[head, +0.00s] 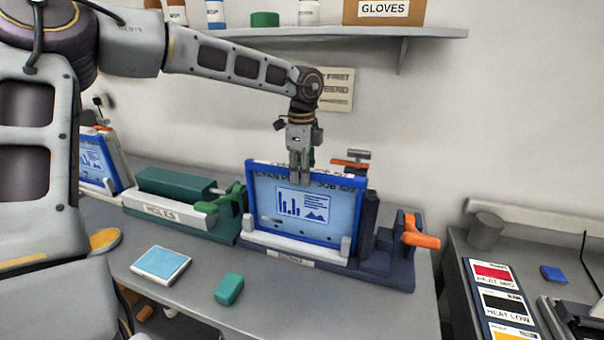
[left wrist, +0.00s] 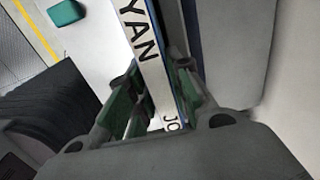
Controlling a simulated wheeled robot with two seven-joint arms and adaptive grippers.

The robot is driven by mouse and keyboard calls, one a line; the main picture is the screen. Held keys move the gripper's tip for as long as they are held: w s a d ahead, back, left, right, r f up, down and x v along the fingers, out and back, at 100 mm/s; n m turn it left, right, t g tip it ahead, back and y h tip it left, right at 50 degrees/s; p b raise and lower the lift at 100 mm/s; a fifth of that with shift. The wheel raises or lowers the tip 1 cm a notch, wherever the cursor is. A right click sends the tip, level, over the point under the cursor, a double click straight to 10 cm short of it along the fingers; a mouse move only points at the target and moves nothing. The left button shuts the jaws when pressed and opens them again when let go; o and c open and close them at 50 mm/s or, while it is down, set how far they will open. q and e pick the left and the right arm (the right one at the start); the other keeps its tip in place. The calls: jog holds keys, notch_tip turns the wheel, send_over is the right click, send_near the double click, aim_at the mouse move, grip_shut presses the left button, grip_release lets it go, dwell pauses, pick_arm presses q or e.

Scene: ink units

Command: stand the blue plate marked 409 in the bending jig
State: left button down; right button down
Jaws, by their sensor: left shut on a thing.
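A blue-framed plate (head: 268,220) with a light blue face, chart marks and the words CYAN and JOB stands upright in the bending jig (head: 385,262), a dark blue-grey base with pale corner stops. Its number is too unclear to read surely. My left gripper (head: 299,180) is shut on its top edge, pointing down. In the left wrist view the plate's white lettered edge (left wrist: 143,42) runs between my green-padded fingers (left wrist: 155,108). The plate's lower edge is partly hidden behind the jig's front stops. My right gripper is not in view.
A green punch marked HOLES (head: 172,188) stands left of the jig, and another blue-framed plate (head: 94,165) further left. A light blue pad (head: 160,265) and a green block (head: 229,289) lie in front. An orange handle (head: 420,238) sticks out at the jig's right.

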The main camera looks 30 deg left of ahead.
pick_arm(q)
jog(key=c, duration=1.5)
grip_release()
jog(key=shift+f, duration=0.1)
jog(key=shift+c, duration=0.2)
jog(key=o, duration=0.3)
jog(key=shift+o, duration=0.2)
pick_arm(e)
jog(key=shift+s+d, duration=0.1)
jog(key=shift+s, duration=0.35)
pick_arm(q)
notch_tip(320, 180, up, 12)
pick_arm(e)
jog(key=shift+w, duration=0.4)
pick_arm(q)
jog(key=shift+s+r+p, duration=0.1)
jog(key=shift+r+p, duration=2.25)
jog(key=shift+r, duration=0.2)
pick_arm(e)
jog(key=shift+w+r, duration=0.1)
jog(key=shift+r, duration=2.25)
